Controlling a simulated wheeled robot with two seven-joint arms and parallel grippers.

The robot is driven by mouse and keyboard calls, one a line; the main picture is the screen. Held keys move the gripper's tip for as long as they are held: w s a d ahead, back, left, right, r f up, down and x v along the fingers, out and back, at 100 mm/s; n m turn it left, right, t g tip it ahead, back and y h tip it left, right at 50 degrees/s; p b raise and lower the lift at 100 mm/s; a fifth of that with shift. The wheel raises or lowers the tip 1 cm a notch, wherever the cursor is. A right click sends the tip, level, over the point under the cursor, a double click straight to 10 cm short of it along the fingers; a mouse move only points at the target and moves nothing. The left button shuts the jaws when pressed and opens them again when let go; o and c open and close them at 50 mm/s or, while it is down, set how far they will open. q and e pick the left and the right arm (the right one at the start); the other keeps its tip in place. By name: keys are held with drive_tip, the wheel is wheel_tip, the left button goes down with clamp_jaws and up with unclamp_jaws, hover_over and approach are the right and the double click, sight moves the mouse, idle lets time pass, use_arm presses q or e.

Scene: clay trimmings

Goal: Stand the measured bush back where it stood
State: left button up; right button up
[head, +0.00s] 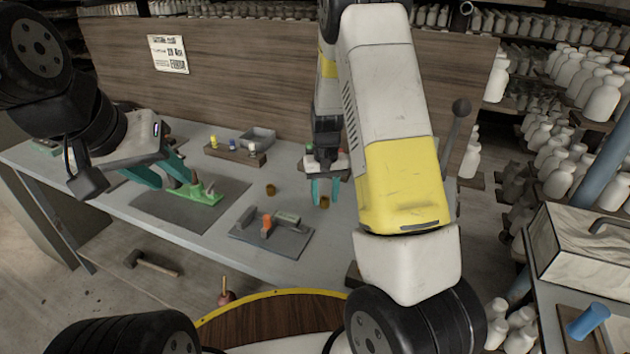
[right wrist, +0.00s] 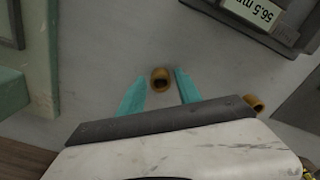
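Two small brass-brown bushes stand on the grey bench. One bush (head: 325,201) is between the teal fingertips of my right gripper (head: 323,191). In the right wrist view this bush (right wrist: 160,80) shows its dark bore, with a narrow gap to each finger of the gripper (right wrist: 161,76). The other bush (head: 270,190) stands to the left in the head view; a bush (right wrist: 253,102) also shows right of the fingers in the wrist view. I cannot tell which was measured. My left gripper (head: 162,174) is open and empty beside a green fixture (head: 196,192).
A grey plate (head: 298,242) carries a device with an orange part (head: 267,224). A readout (right wrist: 252,12) shows 56.5 m, partly cut off. Behind are a wooden rack (head: 235,153) with small coloured-top pieces and a grey tray (head: 258,139). Bare bench lies around the bushes.

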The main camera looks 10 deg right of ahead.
drive_tip(key=shift+o, duration=0.2)
wheel_tip(320, 180, up, 13)
drive_tip(key=s+r+t, duration=0.2)
drive_tip(key=s+r, duration=0.3)
drive_tip(key=s, duration=0.3)
drive_tip(key=s+a+r+t+y, duration=0.1)
drive_tip(key=s+r+t, duration=0.1)
drive_tip(key=s+r, duration=0.3)
drive_tip(key=s+a+r+t+y, duration=0.1)
drive_tip(key=s+r, duration=0.4)
drive_tip(key=s, duration=0.6)
drive_tip(key=shift+n+t, duration=0.3)
drive_tip(key=shift+t, duration=0.3)
